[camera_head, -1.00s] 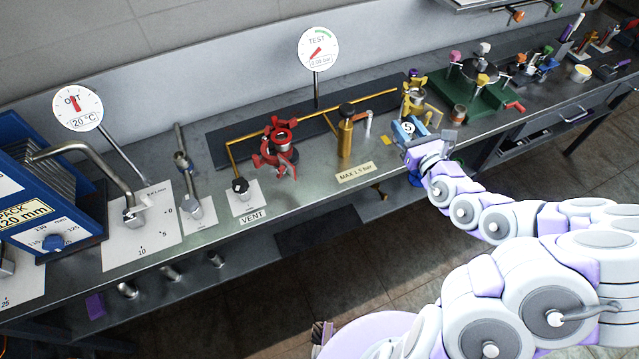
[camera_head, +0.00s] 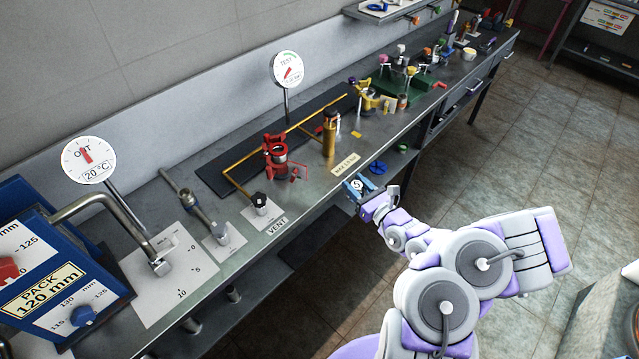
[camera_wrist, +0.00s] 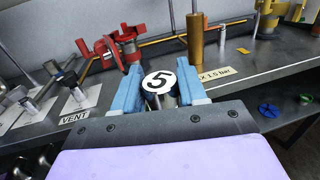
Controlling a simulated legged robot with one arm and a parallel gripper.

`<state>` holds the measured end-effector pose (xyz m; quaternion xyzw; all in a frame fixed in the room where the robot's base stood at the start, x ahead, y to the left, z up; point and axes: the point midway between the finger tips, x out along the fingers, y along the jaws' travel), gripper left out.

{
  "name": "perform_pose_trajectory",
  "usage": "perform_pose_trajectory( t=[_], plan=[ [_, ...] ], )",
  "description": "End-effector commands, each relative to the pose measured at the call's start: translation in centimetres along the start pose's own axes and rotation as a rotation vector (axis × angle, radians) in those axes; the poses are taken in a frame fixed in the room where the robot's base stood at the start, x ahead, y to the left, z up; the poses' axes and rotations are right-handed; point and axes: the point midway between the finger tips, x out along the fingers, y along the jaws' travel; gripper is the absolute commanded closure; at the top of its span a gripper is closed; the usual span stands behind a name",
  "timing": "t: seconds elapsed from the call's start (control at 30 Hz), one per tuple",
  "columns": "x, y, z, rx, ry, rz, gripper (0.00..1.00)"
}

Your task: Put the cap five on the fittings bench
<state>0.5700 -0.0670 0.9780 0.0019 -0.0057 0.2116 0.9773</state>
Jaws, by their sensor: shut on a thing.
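Cap five, a round piece with a white top marked 5 (camera_wrist: 159,82), is between the two blue fingers of my gripper (camera_wrist: 157,92) in the wrist view. My gripper (camera_head: 355,187) is shut on it and holds it up, in front of the bench's front edge in the head view. The cap's underside is mostly hidden by the gripper. The long grey bench (camera_head: 232,251) runs along the wall; no label in view names it as the fittings bench.
A red clamp fitting (camera_head: 276,158), a brass post (camera_head: 329,135) and a VENT valve (camera_head: 260,203) stand on the bench. A blue PACK 120 mm unit (camera_head: 75,285) is at left.

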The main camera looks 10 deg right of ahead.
Motion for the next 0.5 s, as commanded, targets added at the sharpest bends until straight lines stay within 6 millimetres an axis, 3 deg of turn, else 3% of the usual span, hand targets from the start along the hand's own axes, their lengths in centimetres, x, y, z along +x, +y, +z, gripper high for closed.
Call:
perform_pose_trajectory(
  t=[0.1, 0.23, 0.5],
  plan=[
    [-1.1, -0.3, -1.8, -0.003, 0.011, -0.008, 0.94],
    [-0.9, 0.2, -2.5, -0.012, 0.015, -0.009, 0.94],
    [3.3, 1.6, -3.1, -0.021, 0.018, -0.002, 0.94]
  ],
)
